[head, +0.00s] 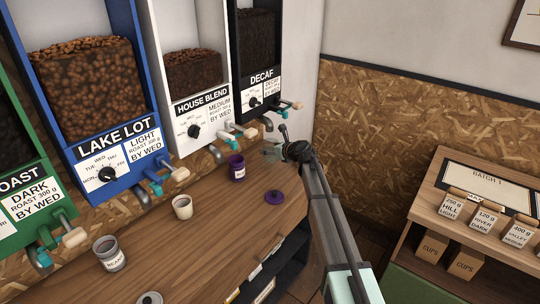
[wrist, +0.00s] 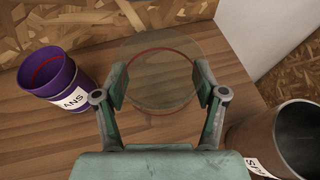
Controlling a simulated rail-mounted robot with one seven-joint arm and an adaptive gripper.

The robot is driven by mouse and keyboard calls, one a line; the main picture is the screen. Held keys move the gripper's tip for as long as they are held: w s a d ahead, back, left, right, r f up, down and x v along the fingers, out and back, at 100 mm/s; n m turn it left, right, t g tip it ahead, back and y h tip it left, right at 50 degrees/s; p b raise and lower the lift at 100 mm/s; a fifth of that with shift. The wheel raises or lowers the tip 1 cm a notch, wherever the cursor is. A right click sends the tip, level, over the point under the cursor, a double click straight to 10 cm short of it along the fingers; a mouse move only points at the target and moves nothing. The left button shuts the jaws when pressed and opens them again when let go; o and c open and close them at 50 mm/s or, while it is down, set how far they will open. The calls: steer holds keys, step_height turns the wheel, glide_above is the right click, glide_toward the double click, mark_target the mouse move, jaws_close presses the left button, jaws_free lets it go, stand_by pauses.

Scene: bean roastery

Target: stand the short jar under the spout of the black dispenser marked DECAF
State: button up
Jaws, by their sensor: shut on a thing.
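My gripper (head: 275,151) is shut on a clear, round glass jar (wrist: 160,72), seen from above in the wrist view with a reddish ring in it. In the head view the jar is small and partly hidden by my gripper. It is at the back right of the counter, below the black DECAF dispenser (head: 258,45) and close under its spout (head: 267,123). I cannot tell whether its base touches the counter or whether it is exactly under the spout.
A purple jar (head: 237,167) stands left of my gripper, and also shows in the wrist view (wrist: 62,80). A purple lid (head: 275,197), cream cup (head: 183,208) and grey jar (head: 110,254) are on the counter (head: 215,235). A dark labelled container (wrist: 285,140) is close at right in the wrist view.

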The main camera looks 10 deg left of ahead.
mark_target(270, 156)
steer(key=shift+w+a+f+p, duration=0.15)
steer(key=shift+f+p, duration=0.65)
steer(key=shift+f, duration=1.35)
steer(key=shift+f, duration=0.15)
steer(key=o, duration=1.4)
steer(key=shift+s+r, duration=0.2)
steer(key=b+v, duration=0.3)
steer(key=v, duration=0.8)
steer(key=shift+s+d+r, duration=0.15)
steer(key=shift+d+r, duration=0.05)
steer(key=shift+d, duration=0.1)
